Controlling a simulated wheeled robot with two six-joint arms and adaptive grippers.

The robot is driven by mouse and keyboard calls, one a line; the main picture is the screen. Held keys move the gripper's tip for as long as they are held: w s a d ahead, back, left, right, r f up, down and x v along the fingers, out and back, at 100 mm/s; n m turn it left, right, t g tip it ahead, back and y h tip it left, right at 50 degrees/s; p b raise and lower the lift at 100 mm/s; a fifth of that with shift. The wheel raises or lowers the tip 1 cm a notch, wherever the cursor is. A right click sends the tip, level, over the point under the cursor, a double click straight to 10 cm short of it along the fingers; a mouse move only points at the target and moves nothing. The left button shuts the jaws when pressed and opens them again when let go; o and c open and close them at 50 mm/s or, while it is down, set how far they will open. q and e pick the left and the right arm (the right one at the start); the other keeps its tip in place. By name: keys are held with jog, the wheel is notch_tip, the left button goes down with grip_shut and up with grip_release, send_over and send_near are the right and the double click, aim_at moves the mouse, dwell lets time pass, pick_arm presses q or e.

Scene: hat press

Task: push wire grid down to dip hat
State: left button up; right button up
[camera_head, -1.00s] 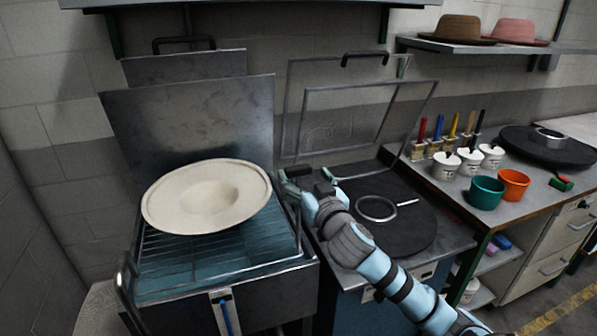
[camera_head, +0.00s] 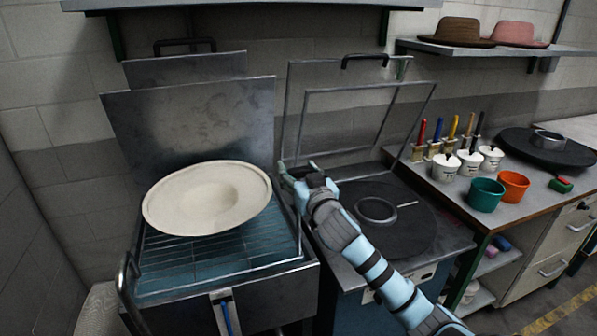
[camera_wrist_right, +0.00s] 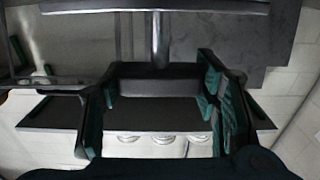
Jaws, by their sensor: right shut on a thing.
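The cream wide-brimmed hat (camera_head: 165,208) rests slightly tilted on the wire grid (camera_head: 170,272), above bluish liquid in the steel tank (camera_head: 272,306) at left. A looped handle (camera_head: 122,282) of the grid stands at the tank's left side. My right gripper (camera_head: 292,176) is at the tank's right rim, beside the hat's right edge, shut on the grid's right side. The grasped part is mostly hidden by the fingers. In the right wrist view the gripper's fingers (camera_wrist_right: 160,105) frame a dark area. My left gripper is not in view.
A raised lid (camera_head: 195,110) stands behind the tank. To the right is a press with a black round plate (camera_head: 410,235) and an upright frame (camera_head: 350,85). A bench further right holds cups, brushes, a teal bucket (camera_head: 486,194) and an orange bucket (camera_head: 513,186).

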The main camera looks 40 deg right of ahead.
aim_at(299, 241)
notch_tip(299, 241, down, 22)
jog(key=b, duration=1.5)
jog(key=shift+f+b, duration=0.2)
jog(key=shift+b, duration=0.15)
jog(key=shift+f, duration=0.2)
jog(key=o, duration=1.7)
jog(key=shift+s, duration=0.15)
jog(key=v, duration=1.1)
jog(key=shift+s+a, duration=0.15)
jog(key=shift+s, duration=0.2)
